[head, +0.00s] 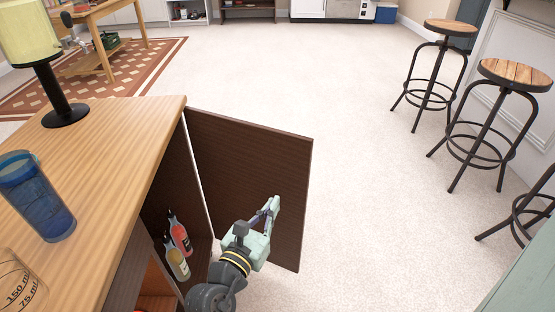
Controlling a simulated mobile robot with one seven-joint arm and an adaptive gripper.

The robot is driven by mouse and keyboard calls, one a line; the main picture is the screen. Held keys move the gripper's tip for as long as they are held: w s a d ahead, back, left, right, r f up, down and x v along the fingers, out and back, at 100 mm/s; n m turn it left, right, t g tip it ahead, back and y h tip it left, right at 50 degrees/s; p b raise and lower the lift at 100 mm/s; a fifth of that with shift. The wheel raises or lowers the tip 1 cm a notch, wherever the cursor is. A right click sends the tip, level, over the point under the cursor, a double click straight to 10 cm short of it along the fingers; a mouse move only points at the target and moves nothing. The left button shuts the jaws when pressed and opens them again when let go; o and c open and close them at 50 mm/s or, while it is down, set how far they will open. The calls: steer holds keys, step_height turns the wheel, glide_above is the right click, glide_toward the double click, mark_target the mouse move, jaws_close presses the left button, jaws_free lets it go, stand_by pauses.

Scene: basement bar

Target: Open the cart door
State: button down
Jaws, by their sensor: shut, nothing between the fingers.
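The cart (112,170) has a light wooden top and stands at the left. Its dark brown door (250,165) stands swung out from the cart's side, with a wide opening between door and cabinet. My gripper (273,207) is shut and empty in front of the door's inner face, near its lower middle. Whether the fingers touch the door I cannot tell. Inside the cabinet stand a red bottle (180,237) and a yellow bottle (177,263). My arm hides part of the door's lower edge and the cabinet bottom.
On the cart top are a lamp (62,100), a blue cup (38,200) and a clear measuring glass (18,285). Bar stools (515,75) stand at the right. The pale floor (370,200) between door and stools is clear.

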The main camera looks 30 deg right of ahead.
mark_target(298, 163)
steer(key=p+x, duration=0.1)
steer(key=x, duration=1.3)
steer(key=shift+r+p, duration=0.1)
steer(key=shift+p, duration=0.25)
steer(key=shift+w+d, duration=0.1)
steer(key=shift+d, duration=0.05)
steer(key=w+a+p+x, duration=0.1)
steer(key=p+x, duration=0.1)
steer(key=x, duration=0.8)
steer(key=w+a+p+x, duration=0.1)
steer(key=w+p+x, duration=0.1)
steer(key=x, duration=0.8)
steer(key=shift+w+d, duration=0.2)
steer(key=shift+w, duration=0.2)
steer(key=shift+s, duration=0.15)
